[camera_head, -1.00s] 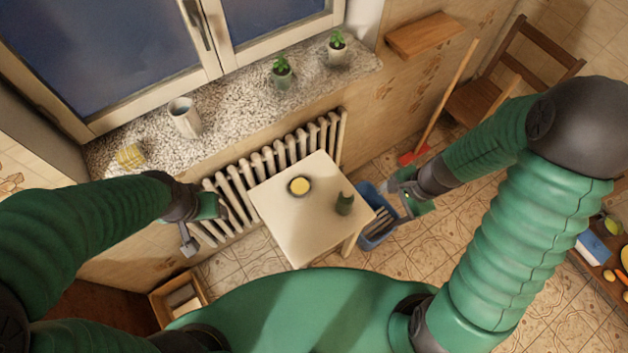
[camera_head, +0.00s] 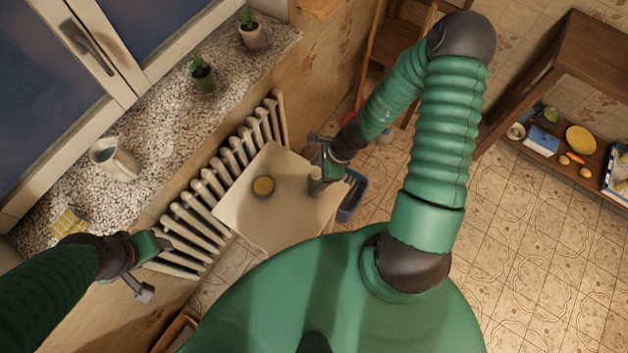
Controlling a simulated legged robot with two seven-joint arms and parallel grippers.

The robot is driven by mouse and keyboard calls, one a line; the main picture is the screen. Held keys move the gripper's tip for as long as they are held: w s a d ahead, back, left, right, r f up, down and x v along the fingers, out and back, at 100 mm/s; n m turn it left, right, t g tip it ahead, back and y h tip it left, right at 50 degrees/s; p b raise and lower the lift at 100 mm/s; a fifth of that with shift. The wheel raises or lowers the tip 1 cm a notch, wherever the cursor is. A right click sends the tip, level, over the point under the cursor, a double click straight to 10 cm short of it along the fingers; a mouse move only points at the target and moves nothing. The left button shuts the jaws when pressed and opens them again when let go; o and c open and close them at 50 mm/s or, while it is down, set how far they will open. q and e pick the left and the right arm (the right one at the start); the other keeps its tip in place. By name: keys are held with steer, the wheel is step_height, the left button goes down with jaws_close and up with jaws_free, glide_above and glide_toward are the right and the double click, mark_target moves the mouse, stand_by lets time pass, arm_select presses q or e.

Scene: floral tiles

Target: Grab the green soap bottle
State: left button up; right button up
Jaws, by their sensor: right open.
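The green soap bottle (camera_head: 315,185) stands near the right edge of a small pale table, partly hidden by my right gripper. My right gripper (camera_head: 322,163) is open, right at the bottle; I cannot tell whether the fingers touch it or lie around it. My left gripper (camera_head: 152,268) is open and empty, at the left in front of the radiator, well away from the bottle.
A blue bin (camera_head: 352,198) stands right of the table. A wooden shelf (camera_head: 560,160) with food is at the right.

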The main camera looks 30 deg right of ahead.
mark_target(311, 178)
steer(key=b+x, duration=0.3)
steer(key=x, duration=0.1)
steer(key=shift+w+a+f, duration=0.1)
steer(key=shift+f, duration=0.15)
steer(key=shift+f+b, duration=0.15)
steer(key=shift+b, duration=0.15)
steer(key=shift+w+d, duration=0.2)
steer(key=shift+d, duration=0.4)
steer(key=shift+c, duration=0.6)
steer(key=shift+a, duration=0.6)
steer(key=c, duration=1)
steer(key=shift+d, duration=0.1)
steer(key=c, duration=0.4)
steer(key=shift+s+d, duration=0.15)
steer(key=shift+d, duration=0.15)
jaws_close()
